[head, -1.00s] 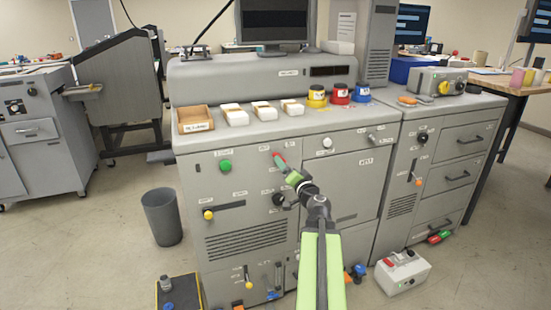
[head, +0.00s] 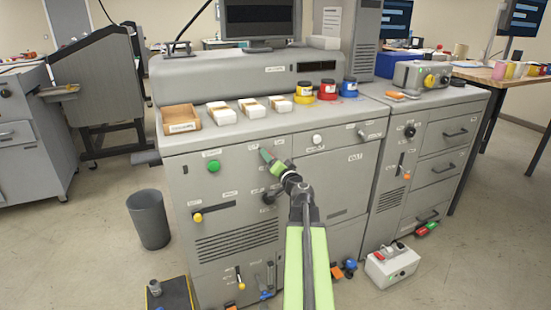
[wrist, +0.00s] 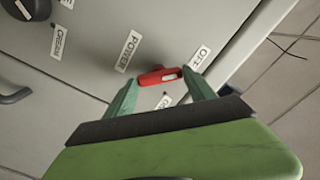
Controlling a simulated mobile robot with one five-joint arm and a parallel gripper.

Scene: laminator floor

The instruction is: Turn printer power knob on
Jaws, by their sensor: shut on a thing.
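The red power knob (wrist: 149,79) shows in the wrist view as a short bar with a pale mark on its right part. It sits between my gripper's (wrist: 160,79) two green fingertips, which are shut on it. The label POWER (wrist: 128,52) is above and left of the knob, and the label OFF (wrist: 199,58) is above and right. Another label below the knob is partly hidden by my gripper. In the head view my gripper (head: 267,157) reaches the upper front of the grey printer cabinet (head: 235,185), and the knob is hard to make out there.
A green button (head: 214,166) is left of my gripper, and a black knob (head: 269,197) is just below it. A white box (head: 391,267) stands on the floor at right. A grey bin (head: 149,220) stands at left. Some floor is clear around the cabinet.

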